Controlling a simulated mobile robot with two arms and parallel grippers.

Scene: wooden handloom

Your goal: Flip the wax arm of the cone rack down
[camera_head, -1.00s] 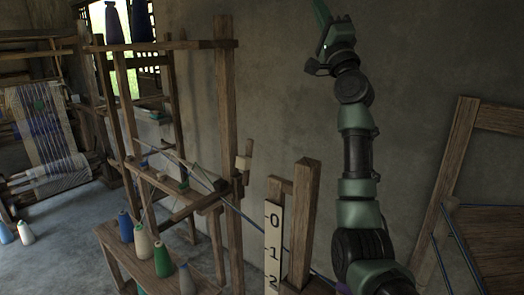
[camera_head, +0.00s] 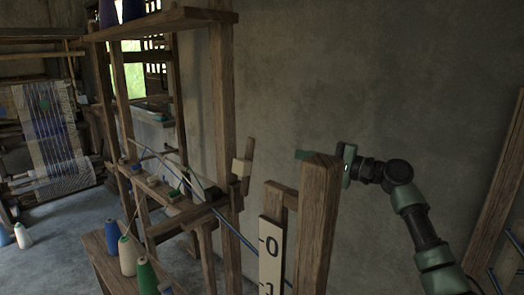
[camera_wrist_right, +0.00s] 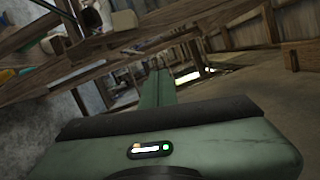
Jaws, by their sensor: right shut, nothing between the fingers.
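The cone rack (camera_head: 222,110) is a tall wooden frame left of centre in the head view. On its right post, a short wooden wax arm (camera_head: 250,158) stands roughly upright, with a pale block (camera_head: 238,168) beside it. My right gripper (camera_head: 299,155) is shut and empty, pointing left toward the wax arm with a gap between them. A nearer wooden post hides part of the gripper. In the wrist view its green fingers (camera_wrist_right: 158,88) lie together, pointing at the rack's timbers. My left gripper is not in view.
The thick wooden post (camera_head: 318,215) and a numbered scale board (camera_head: 270,260) stand in front of my right gripper. Several thread cones, including a green one (camera_head: 147,277), stand on a low shelf. A loom with woven cloth (camera_head: 50,125) is at far left. Bare wall lies behind.

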